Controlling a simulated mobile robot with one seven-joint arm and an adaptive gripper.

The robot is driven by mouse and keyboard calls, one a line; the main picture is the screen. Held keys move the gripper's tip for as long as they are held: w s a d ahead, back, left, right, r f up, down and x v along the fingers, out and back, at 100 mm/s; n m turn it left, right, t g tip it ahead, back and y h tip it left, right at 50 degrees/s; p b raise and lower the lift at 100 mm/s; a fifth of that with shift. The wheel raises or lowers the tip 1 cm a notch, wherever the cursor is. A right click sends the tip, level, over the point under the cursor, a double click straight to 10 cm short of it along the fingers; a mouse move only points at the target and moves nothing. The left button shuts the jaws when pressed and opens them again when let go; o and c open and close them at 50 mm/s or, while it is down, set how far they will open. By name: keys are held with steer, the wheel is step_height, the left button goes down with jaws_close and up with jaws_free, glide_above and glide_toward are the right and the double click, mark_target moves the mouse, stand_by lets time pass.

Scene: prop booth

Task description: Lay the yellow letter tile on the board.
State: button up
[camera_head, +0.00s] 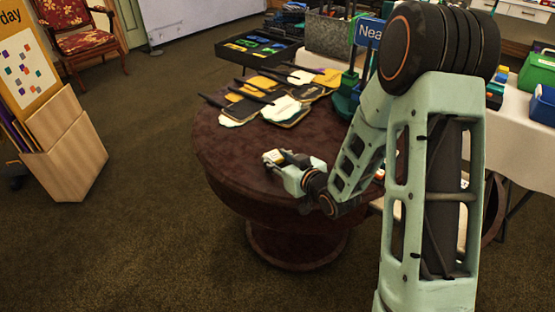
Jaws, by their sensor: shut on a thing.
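My gripper (271,159) is low over the left part of a round dark brown table (225,165). It is shut on a small pale yellow piece, seemingly the yellow letter tile (277,155), which shows between the fingers. Any letter on it is too small to read, and I cannot tell whether it touches the table. A yellow-edged board (28,75) with coloured squares and the letters "day" stands in a wooden holder at the far left. I cannot tell whether it is the task's board; no other clear board shows. My arm hides the table's right side.
Several black, yellow and white flat handled items (285,108) lie across the back of the table. A black tray (258,50) and a grey box (330,35) stand behind. A blue sign (369,33) rises at the back right. The table's front left is clear.

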steer(key=shift+f, duration=0.15)
steer(key=o, duration=1.1)
